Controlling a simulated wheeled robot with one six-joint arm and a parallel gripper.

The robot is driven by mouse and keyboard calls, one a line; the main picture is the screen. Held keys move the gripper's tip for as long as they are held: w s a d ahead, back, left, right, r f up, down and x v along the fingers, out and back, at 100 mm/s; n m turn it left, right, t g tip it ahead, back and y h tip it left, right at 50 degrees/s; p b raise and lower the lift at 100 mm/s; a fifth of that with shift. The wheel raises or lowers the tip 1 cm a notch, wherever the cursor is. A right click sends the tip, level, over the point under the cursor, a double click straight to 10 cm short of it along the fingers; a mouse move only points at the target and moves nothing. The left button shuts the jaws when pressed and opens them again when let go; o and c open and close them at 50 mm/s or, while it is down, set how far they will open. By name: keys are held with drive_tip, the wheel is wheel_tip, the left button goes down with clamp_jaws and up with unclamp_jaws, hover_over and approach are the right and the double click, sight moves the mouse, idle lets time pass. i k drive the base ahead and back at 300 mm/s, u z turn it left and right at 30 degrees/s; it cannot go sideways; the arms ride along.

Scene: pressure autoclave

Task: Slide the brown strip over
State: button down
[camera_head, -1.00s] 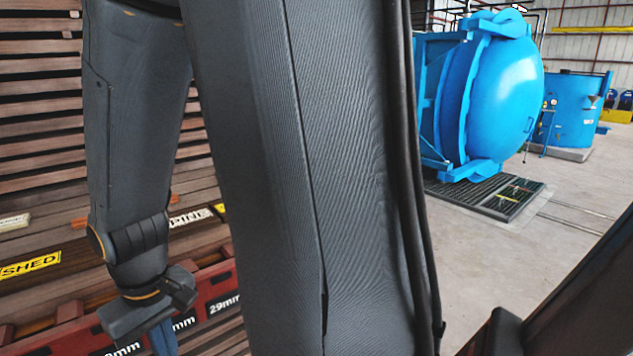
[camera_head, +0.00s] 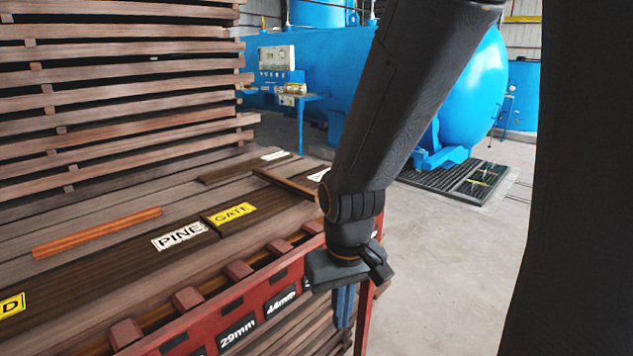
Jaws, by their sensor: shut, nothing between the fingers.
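Several loose strips lie on the plank stack. An orange-brown strip (camera_head: 97,232) lies at the left. A dark brown strip (camera_head: 238,168) lies farther back. A medium-brown strip (camera_head: 282,184) lies slantwise near the right end, its near end close to my arm in the picture. I cannot tell which one the task means. My gripper (camera_head: 343,308) points down with its blue fingers shut and empty. It shows in front of the red rack's right end, right of all the strips and apart from them.
A red slotted rack (camera_head: 185,335) with size labels such as 29mm and 44mm runs along the front edge of the planks (camera_head: 60,215). PINE (camera_head: 180,236) and GATE (camera_head: 232,214) labels lie on dark boards. A blue autoclave (camera_head: 480,85) stands behind.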

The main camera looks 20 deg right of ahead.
sight(306, 193)
drive_tip(key=z, duration=1.95)
drive_tip(key=i, duration=1.2)
drive_tip(key=u, duration=2.8)
